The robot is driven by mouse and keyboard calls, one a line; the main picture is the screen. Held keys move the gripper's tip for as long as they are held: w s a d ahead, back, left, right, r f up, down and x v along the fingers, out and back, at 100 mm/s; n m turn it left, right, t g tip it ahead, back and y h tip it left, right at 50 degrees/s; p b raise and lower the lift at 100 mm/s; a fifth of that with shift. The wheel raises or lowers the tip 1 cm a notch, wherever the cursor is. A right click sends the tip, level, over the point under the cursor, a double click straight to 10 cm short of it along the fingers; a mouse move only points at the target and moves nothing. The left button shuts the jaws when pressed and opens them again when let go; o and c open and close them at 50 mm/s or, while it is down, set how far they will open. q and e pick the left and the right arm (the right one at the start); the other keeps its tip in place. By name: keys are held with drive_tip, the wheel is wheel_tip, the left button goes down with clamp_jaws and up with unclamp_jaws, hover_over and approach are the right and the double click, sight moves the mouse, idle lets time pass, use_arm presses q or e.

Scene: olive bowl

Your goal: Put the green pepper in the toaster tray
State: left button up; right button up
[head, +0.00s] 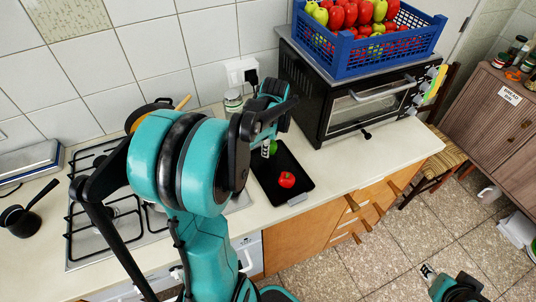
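A green pepper (273,147) shows at the tray's back end, partly hidden by my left gripper (266,152). My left gripper points down right beside the green pepper, over the back of the tray. I cannot tell whether its fingers are closed on the pepper. My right gripper (428,272) is low at the bottom right, over the floor, away from the counter; its finger opening is too small to tell.
The black toaster oven (345,100) stands right of the tray, with a blue crate (375,50) of red and green produce on top. A glass jar (233,103) stands by the wall. A stove (95,225) is at the left. Counter right of the tray is clear.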

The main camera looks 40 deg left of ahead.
use_arm(q)
drive_tip(key=shift+s+a+f, duration=0.1)
drive_tip(key=shift+s+f, duration=0.05)
drive_tip(key=shift+s, duration=0.05)
drive_tip(key=shift+f, duration=0.3)
drive_tip(key=shift+f+b, duration=0.8)
drive_tip(key=shift+f, duration=0.85)
drive_tip(key=shift+f, duration=0.15)
drive_tip(key=o, duration=1.2)
